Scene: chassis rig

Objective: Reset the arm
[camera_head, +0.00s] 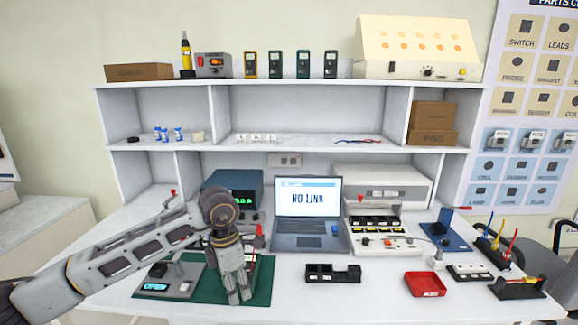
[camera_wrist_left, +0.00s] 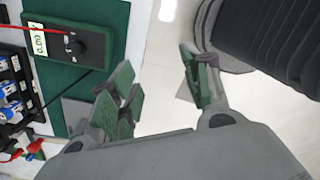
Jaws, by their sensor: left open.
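My left arm comes in from the left in the head view, and my left gripper (camera_head: 238,292) points down over the dark green mat (camera_head: 261,292) on the bench. In the left wrist view the gripper (camera_wrist_left: 155,88) has its green-padded fingers spread apart with nothing between them. My right arm and gripper are not in view.
A grey device reading OPEN (camera_head: 165,285) sits left of the gripper. A laptop (camera_head: 308,240) reading NO LINK stands behind. A black holder (camera_head: 333,273), a red tray (camera_head: 425,285) and lead stands (camera_head: 516,288) lie to the right.

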